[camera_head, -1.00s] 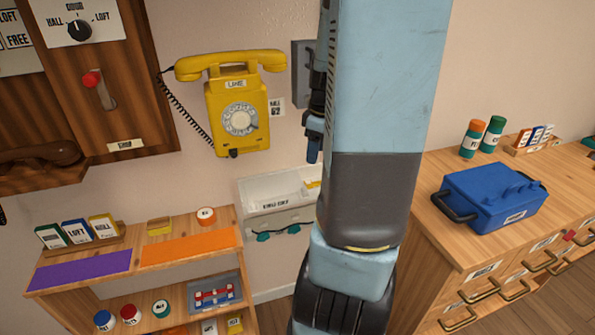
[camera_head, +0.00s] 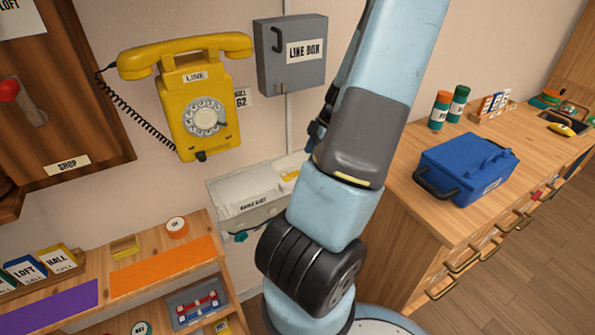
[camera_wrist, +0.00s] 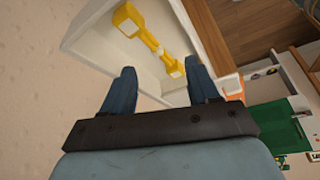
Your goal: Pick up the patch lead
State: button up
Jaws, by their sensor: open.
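A yellow bar with blocky ends (camera_wrist: 152,40) lies in an open white bin (camera_wrist: 95,48) in the wrist view; it may be the patch lead, but I cannot be sure. In the head view the bin (camera_head: 222,190) hangs on the wall below the yellow phone, and a bit of yellow (camera_head: 291,176) shows inside it. My gripper (camera_wrist: 162,78) is open and empty, its two blue fingers pointing toward the bin, with the yellow bar ahead between and beyond the tips. In the head view my arm hides most of the gripper and the right part of the bin.
The yellow phone (camera_head: 200,110) and grey line box (camera_head: 291,55) are on the wall above the bin. A shelf (camera_head: 205,240) with a grey tray (camera_head: 197,303) stands at lower left. A blue case (camera_head: 465,165) sits on the right-hand counter.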

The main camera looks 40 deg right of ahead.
aim_at(301, 169)
jog(key=shift+w+x, duration=0.15)
jog(key=shift+x, duration=1.5)
jog(key=shift+w+x, duration=0.1)
jog(key=shift+x, duration=1.55)
jog(key=shift+c, duration=0.2)
grip_shut()
